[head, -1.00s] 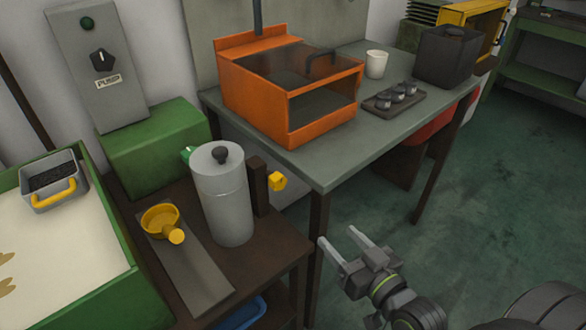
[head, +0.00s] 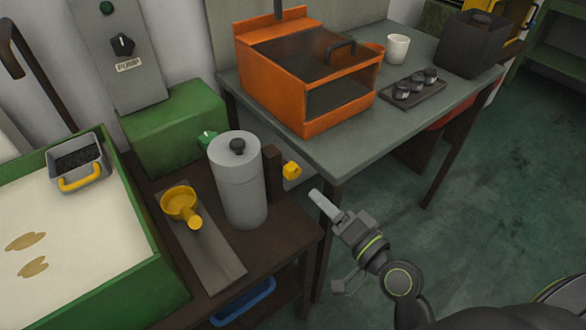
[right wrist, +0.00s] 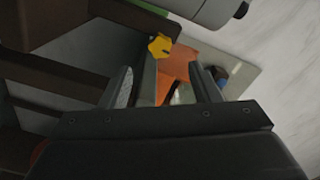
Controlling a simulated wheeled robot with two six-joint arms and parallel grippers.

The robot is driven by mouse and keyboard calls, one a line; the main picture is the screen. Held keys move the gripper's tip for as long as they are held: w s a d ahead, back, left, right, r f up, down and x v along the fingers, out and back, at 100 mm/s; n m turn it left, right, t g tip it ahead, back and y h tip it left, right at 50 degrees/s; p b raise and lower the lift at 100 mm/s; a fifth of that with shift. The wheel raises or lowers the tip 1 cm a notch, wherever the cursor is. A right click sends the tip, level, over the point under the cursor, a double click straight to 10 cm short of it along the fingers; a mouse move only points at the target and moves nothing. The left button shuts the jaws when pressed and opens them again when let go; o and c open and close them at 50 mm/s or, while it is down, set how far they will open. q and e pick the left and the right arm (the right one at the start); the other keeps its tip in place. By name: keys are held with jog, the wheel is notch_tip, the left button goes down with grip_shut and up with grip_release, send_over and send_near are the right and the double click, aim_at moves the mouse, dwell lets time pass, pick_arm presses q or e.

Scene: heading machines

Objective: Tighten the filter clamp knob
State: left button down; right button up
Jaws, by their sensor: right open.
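A yellow knob (head: 291,171) sticks out from a dark post (head: 272,170) beside the grey cylindrical canister (head: 239,185), which has a black knob (head: 237,146) on its lid. My right gripper (head: 323,203) is to the right of the yellow knob, a little lower in the picture, open and empty. One finger largely hides the other in the head view. In the right wrist view, the yellow knob (right wrist: 160,46) shows beyond and between the open fingertips (right wrist: 162,72), apart from them. My left gripper is not in view.
The canister stands on a brown bench (head: 285,240) with a yellow cup-like part (head: 180,203) on a grey plate. Right of it is a grey table (head: 350,150) with an orange box (head: 290,105). A green sand tray (head: 150,280) stands at left.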

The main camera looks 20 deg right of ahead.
aim_at(294, 175)
jog(key=p+x, duration=0.1)
jog(key=x, duration=1)
jog(key=shift+p, duration=0.3)
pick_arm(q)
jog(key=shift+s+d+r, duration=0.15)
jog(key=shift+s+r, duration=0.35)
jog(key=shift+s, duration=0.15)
pick_arm(e)
jog(key=shift+f, duration=0.1)
jog(key=c, duration=1)
jog(key=shift+f+n+b, duration=0.1)
jog(key=shift+n+b, duration=0.45)
jog(key=shift+n, duration=0.05)
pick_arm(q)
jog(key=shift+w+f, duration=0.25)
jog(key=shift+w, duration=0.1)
pick_arm(e)
jog(key=o, duration=1)
